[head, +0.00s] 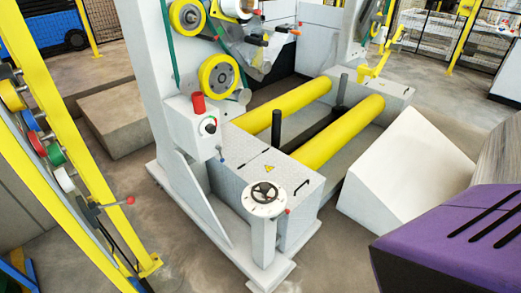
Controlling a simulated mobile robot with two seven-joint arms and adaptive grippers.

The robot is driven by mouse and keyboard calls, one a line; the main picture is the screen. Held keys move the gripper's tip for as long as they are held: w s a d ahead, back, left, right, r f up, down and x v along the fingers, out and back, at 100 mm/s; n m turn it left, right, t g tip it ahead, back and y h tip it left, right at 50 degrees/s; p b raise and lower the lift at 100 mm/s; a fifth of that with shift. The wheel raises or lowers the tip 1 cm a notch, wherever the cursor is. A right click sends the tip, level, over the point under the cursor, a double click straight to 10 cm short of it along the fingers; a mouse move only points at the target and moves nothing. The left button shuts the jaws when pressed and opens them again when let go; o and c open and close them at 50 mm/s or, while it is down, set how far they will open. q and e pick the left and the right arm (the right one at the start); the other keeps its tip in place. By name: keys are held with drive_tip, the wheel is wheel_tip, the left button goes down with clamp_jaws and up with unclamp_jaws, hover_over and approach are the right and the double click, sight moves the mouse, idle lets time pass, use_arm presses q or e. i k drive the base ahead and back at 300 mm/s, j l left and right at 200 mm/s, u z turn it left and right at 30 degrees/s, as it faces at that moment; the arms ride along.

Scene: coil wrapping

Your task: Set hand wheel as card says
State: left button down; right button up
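The hand wheel (264,192) is small and black, with spokes. It sits on top of a round white dial plate (262,207) on a short white post at the front of the wrapping machine. A small red mark or knob (289,211) shows at the plate's right edge. The dial's markings are too small to read. I cannot make out any card in this view. Neither of my grippers is in view, and nothing is touching the wheel.
Behind the wheel are a grey base with a yellow warning triangle (269,168) and two yellow rollers (339,132). A control box (197,128) stands behind left. A yellow frame (75,150) is at left; a white wedge (410,170) and purple block (455,240) are at right.

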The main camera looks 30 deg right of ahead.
sight(265, 187)
drive_tip(key=z, duration=1)
